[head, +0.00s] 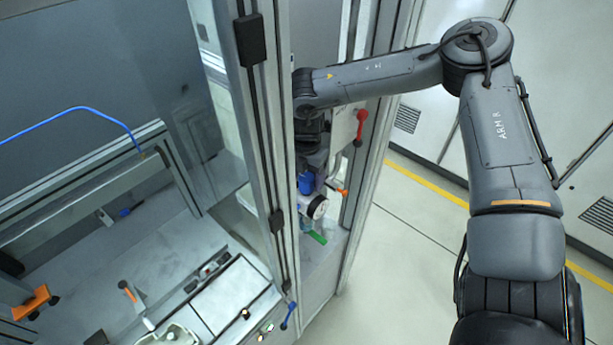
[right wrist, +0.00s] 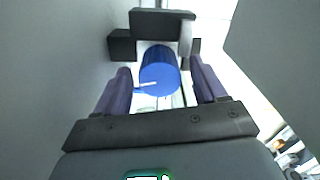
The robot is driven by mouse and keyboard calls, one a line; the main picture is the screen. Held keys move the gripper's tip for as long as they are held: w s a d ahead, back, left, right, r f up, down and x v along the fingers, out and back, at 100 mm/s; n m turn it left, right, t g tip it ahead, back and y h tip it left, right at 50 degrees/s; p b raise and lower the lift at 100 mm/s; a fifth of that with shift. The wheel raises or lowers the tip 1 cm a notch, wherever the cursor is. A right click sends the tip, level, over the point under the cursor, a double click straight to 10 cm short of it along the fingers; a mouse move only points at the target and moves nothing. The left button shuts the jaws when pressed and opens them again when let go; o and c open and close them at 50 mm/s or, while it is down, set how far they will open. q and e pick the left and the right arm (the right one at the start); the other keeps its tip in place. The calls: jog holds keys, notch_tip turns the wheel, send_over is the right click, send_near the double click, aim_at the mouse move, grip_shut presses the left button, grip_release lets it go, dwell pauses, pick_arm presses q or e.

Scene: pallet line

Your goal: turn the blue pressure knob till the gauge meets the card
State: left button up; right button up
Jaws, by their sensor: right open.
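The blue knob (head: 306,184) is on the fixture behind the frame post, partly covered by my right gripper (head: 311,172). In the right wrist view the blue knob (right wrist: 159,70) lies between the two purple fingers of my right gripper (right wrist: 161,76). The jaws are open, with a gap showing on each side of the knob. A short white mark shows on the knob's lower left. A round white gauge (head: 318,208) sits just below the knob; its needle is too small to read. A small green piece (head: 318,237) below it may be the card. My left gripper is out of view.
A metal frame post (head: 262,150) stands close left of my right gripper. A red-ended lever (head: 361,124) is to its right. A bench (head: 110,265) with an orange-handled tool (head: 128,291) lies at lower left. Open floor (head: 400,270) is to the right.

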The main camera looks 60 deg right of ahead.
jog(key=shift+f, duration=0.45)
jog(key=c, duration=1.1)
jog(key=shift+o, duration=0.2)
jog(key=shift+w+f+m+b, duration=0.1)
jog(key=shift+f+m+b, duration=0.1)
jog(key=shift+m+b, duration=0.35)
jog(key=shift+r+m+b, duration=0.2)
jog(key=shift+m+b, duration=0.05)
jog(key=shift+b, duration=0.2)
jog(key=o, duration=1.1)
jog(key=shift+c, duration=0.2)
